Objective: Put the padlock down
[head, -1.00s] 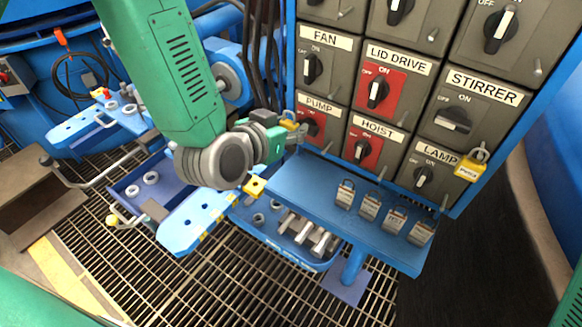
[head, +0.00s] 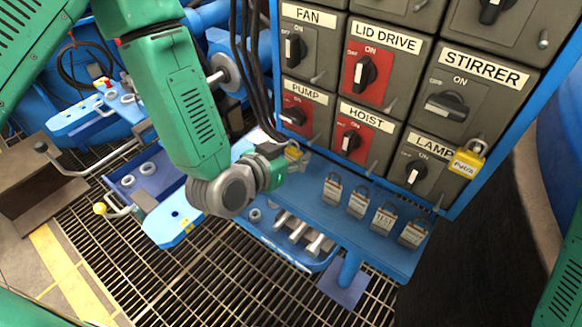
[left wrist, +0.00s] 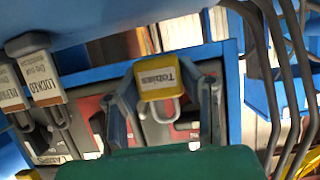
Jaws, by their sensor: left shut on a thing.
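A yellow padlock (left wrist: 157,72) with a white "Tobias" label sits between the fingers of my left gripper in the left wrist view. Its grey shackle points toward the palm. My left gripper (left wrist: 166,98) is shut on it. In the head view my left gripper (head: 294,156) is at the left end of the blue shelf (head: 312,188), below the PUMP switch (head: 298,114). The padlock is small and mostly hidden there, and I cannot tell whether it touches the shelf. My right gripper is not in view.
Several labelled padlocks (head: 357,202) stand in a row along the shelf, right of my left gripper. Another yellow padlock (head: 467,161) hangs at the LAMP switch (head: 415,171). Dark cables (head: 243,75) run down left of the panel. A blue tray (head: 290,243) lies below the shelf.

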